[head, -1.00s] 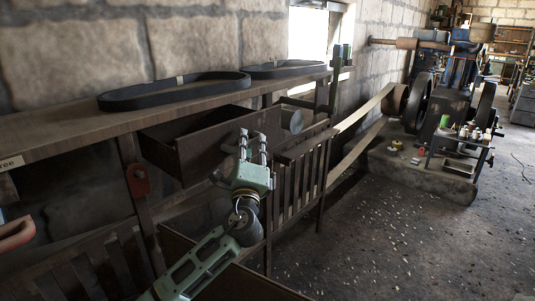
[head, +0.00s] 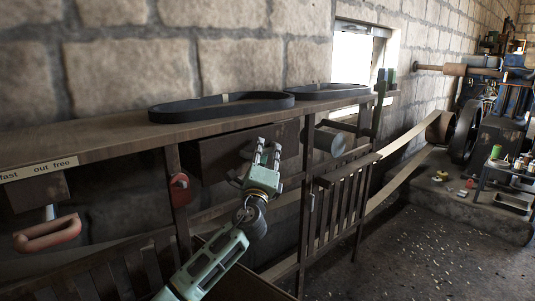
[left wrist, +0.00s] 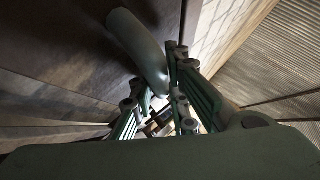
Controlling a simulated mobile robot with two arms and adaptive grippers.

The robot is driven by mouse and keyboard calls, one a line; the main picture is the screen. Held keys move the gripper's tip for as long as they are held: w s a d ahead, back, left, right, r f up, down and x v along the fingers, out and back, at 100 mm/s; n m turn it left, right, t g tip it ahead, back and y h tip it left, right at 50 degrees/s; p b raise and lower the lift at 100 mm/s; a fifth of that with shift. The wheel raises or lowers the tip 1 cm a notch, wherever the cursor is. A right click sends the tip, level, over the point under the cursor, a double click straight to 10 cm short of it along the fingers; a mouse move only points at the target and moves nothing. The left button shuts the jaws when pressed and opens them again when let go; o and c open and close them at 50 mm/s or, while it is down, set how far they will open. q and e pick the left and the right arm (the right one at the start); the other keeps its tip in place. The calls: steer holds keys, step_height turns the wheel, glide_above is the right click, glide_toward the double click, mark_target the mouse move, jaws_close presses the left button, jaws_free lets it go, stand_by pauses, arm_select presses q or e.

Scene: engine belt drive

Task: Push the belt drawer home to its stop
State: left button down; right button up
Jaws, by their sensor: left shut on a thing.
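The belt drawer (head: 222,154) is a dark wooden box front under the bench top. Its inside does not show now, and a thin gap above its front cannot be judged. My left gripper (head: 266,147) is at the drawer's front, seen from behind and above. In the left wrist view a smooth grey-green curved handle (left wrist: 140,45) runs in between the fingers of my left gripper (left wrist: 160,97), beside the dark wooden drawer face (left wrist: 65,70). The gripper is shut on this handle. In the head view the fingers hide the handle. My right gripper is out of view.
Two black belts (head: 215,107) (head: 335,91) lie on the bench top (head: 110,135). A red tag-like part (head: 180,189) hangs on a post left of the drawer. A red handle (head: 47,233) is at the far left. A slatted guard (head: 340,208) stands right of the drawer.

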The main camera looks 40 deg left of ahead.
arm_select(q)
steer(key=c, duration=2.2)
jaws_free()
steer(key=shift+s+a+r, duration=0.1)
steer(key=shift+a, duration=0.15)
steer(key=shift+o, duration=1.1)
steer(key=shift+a, duration=0.1)
steer(key=shift+s+d+f, duration=0.25)
steer(key=shift+d+f, duration=0.1)
steer(key=shift+f, duration=0.05)
steer(key=v, duration=1.1)
